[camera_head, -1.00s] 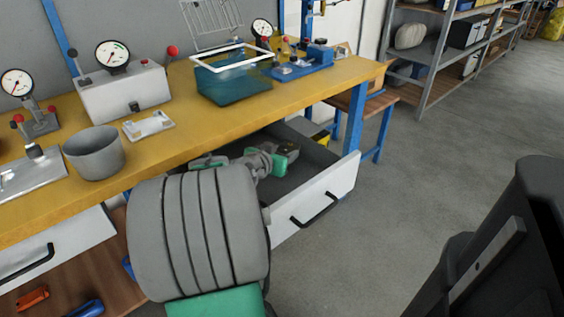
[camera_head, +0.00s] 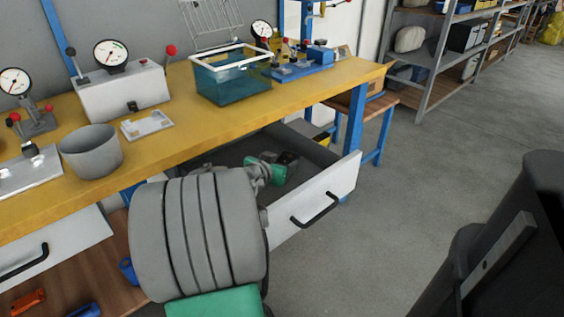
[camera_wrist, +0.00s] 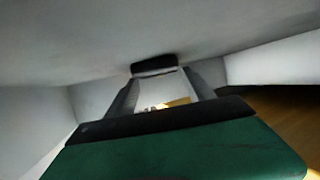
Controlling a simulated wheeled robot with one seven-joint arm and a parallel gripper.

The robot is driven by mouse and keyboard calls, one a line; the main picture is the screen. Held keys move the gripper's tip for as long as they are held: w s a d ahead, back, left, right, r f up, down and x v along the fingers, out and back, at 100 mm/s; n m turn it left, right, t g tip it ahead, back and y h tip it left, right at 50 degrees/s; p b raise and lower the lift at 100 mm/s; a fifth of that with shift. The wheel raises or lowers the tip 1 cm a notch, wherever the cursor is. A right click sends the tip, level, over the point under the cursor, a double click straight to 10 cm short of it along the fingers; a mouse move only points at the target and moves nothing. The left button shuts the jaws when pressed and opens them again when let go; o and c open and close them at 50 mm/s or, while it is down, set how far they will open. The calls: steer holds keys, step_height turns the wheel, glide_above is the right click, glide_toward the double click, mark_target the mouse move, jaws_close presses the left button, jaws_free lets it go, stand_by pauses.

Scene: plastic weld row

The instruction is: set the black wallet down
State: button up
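My gripper (camera_wrist: 160,98) points at a grey surface in the wrist view. A black object, which looks like the black wallet (camera_wrist: 154,65), sits between its two fingertips, very close to or touching that surface; I cannot tell which. The fingers close on its two ends. In the head view my gripper (camera_head: 285,165) is inside the open drawer (camera_head: 325,200) under the yellow workbench, largely hidden by my own arm. The wallet cannot be told apart from the dark gripper there.
The drawer's white front with a black handle (camera_head: 315,210) and its side walls surround my gripper. The yellow bench top (camera_head: 200,130) overhangs it, bearing a teal bin (camera_head: 230,85), a grey pot (camera_head: 92,152) and gauges. Open floor lies to the right.

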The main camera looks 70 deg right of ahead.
steer(key=shift+o, duration=0.9)
steer(key=shift+r+p, duration=0.35)
steer(key=shift+r, duration=0.05)
steer(key=shift+r+p, duration=0.7)
steer(key=v, duration=0.4)
steer(key=p+v, duration=0.1)
steer(key=v, duration=0.2)
steer(key=shift+a+f, duration=0.2)
steer(key=shift+f, duration=0.2)
steer(key=shift+r, duration=0.1)
